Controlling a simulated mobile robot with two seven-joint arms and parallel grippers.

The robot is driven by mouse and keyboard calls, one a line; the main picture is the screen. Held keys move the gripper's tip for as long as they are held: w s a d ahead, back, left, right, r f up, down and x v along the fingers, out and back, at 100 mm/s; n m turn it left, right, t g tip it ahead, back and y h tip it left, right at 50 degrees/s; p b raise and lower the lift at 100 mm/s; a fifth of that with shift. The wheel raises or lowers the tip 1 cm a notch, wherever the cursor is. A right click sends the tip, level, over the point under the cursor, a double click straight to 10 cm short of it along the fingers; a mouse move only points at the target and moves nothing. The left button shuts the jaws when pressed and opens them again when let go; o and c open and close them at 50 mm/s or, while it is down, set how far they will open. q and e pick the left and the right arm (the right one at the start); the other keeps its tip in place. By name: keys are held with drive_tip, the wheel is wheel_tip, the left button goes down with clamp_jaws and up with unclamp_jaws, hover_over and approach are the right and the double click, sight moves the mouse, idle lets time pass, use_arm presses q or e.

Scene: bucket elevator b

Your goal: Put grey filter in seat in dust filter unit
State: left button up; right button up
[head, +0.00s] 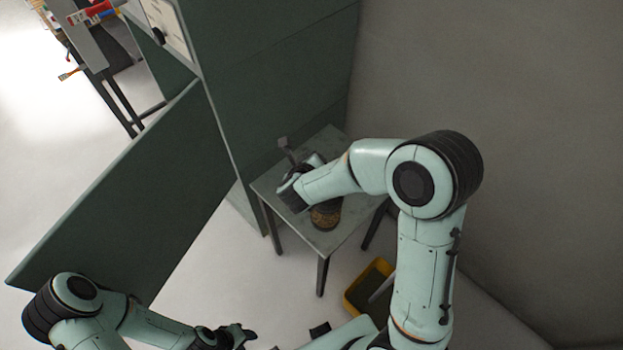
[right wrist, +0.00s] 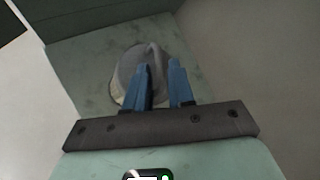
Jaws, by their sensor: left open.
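A grey rounded thing with a paler side, likely the grey filter (right wrist: 127,70), sits on the small table in the right wrist view. The two blue fingers of my right gripper (right wrist: 160,75) reach over it, a narrow gap apart. A raised fold of it lies near the gap; I cannot tell whether they grip it. In the head view my right gripper (head: 290,190) is over the table, its fingers mostly hidden. My left gripper (head: 238,336) is open and empty at the bottom, away from the table. I cannot make out the filter seat.
The small grey table (head: 325,240) stands against a dark green cabinet (head: 270,70). A dark brown round object (head: 326,214) is on it, partly under my right arm. A yellow bin (head: 368,285) is on the floor. A large green panel (head: 125,195) stands at the left.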

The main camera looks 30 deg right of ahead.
drive_tip(key=shift+x, duration=1.05)
drive_tip(key=shift+r, duration=0.1)
drive_tip(key=shift+c, duration=0.3)
clamp_jaws()
drive_tip(key=shift+s, duration=0.15)
